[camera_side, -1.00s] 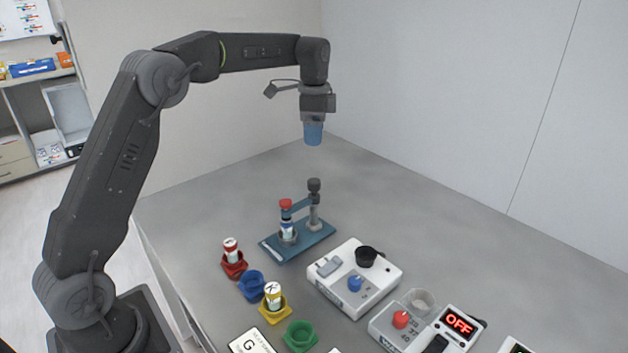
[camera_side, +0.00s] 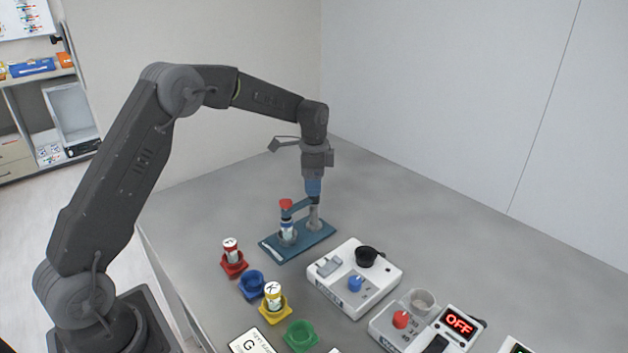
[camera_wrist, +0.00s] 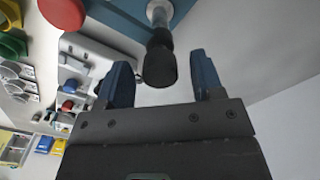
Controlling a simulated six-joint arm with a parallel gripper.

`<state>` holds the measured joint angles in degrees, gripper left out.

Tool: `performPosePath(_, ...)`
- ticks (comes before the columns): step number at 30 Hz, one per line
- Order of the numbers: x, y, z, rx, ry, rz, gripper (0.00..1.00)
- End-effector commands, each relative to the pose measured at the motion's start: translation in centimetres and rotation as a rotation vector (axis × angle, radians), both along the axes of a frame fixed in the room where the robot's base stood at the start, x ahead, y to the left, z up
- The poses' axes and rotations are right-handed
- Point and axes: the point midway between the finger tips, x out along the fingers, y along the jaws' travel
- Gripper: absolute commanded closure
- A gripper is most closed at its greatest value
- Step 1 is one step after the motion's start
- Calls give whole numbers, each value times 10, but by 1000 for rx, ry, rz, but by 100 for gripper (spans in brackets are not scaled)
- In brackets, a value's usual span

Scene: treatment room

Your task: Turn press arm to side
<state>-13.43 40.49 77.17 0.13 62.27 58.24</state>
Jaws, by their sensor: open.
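The press stands on a blue base plate (camera_side: 272,247) on the table. My gripper (camera_side: 314,197) points down at the top of the post in the side view. In the wrist view, the two blue fingers of my gripper (camera_wrist: 160,75) are apart, with the dark post cap (camera_wrist: 160,66) showing between and just beyond them. I cannot tell whether they touch it. The red knob (camera_wrist: 62,12) also shows at upper left there.
Red (camera_side: 234,266), blue (camera_side: 252,285), yellow (camera_side: 273,310) and green (camera_side: 300,336) holders stand in front of the press; red and yellow hold vials. White devices (camera_side: 354,278) stand to the right. The table behind the press is clear.

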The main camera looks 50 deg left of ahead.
Motion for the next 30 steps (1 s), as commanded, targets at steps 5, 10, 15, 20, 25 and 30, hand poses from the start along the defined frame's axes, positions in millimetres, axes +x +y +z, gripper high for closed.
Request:
performPosePath(5, 0, 0, 0, 0, 0, 0, 39)
performPosePath(10, 0, 0, 0, 0, 0, 0, 54)
performPosePath(15, 0, 0, 0, 0, 0, 0, 71)
performPosePath(20, 0, 0, 0, 0, 0, 0, 86)
performPosePath(25, 0, 0, 0, 0, 0, 0, 100)
performPosePath(30, 0, 0, 0, 0, 0, -2, 100)
